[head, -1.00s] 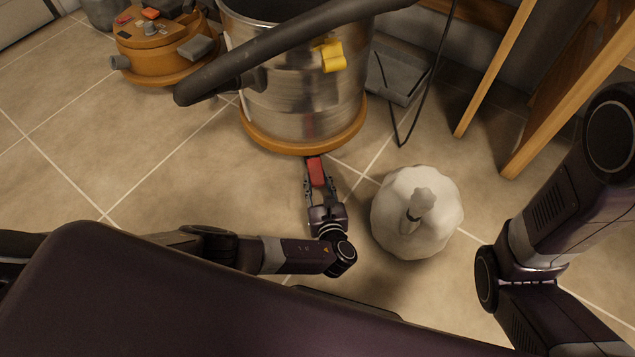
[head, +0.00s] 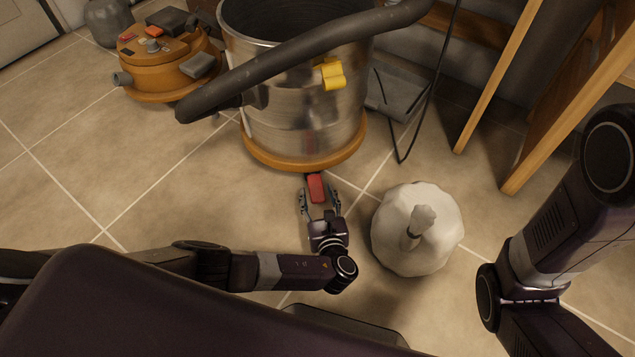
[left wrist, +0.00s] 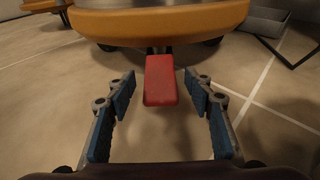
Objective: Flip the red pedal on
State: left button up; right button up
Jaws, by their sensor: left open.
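The red pedal (head: 316,187) sticks out low from the front of the orange base (head: 303,163) of a metal canister vacuum. In the left wrist view the red pedal (left wrist: 160,80) is centred just ahead of my fingers. My left gripper (head: 320,199) is open, with one finger to each side of the pedal's near end. In the left wrist view the left gripper (left wrist: 162,91) shows gaps between both blue-padded fingers and the pedal. The right gripper is out of view; only part of my right arm shows.
A tied white bag (head: 417,228) stands on the tiles right of my left gripper. A black hose (head: 300,55) crosses over the metal canister (head: 300,115). The orange vacuum head (head: 165,65) lies at back left. Wooden legs (head: 560,110) stand at right. The left floor is open.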

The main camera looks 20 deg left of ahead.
aim_at(318, 196)
pick_arm(q)
notch_tip(318, 196, up, 9)
jog(key=shift+f, duration=0.15)
dwell(0.4)
jog(key=shift+s, duration=0.1)
